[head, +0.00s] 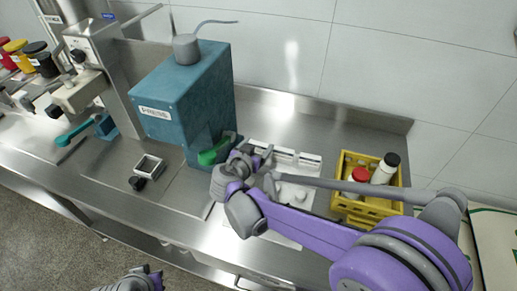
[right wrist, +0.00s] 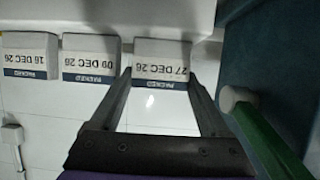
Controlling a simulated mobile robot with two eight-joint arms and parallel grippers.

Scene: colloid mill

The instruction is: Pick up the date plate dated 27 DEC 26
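The date plate dated 27 DEC 26 (right wrist: 162,62) is the rightmost of three white plates in the right wrist view, its print upside down with a dark blue PACKED strip. My right gripper (right wrist: 160,80) is open, with one finger at each side of this plate's near edge; I cannot tell whether they touch it. In the head view my right gripper (head: 266,162) is over the white board beside the teal press, its arm hiding part of the board. A purple and grey part of my left arm shows at the bottom edge; its fingers cannot be made out.
Plates dated 09 DEC 26 (right wrist: 91,60) and 18 DEC 26 (right wrist: 31,56) stand to the left. The teal press (head: 185,95) with a green handle (head: 212,153) is close by the gripper. A yellow crate (head: 365,207) holds bottles at right. A small metal frame (head: 149,167) lies left.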

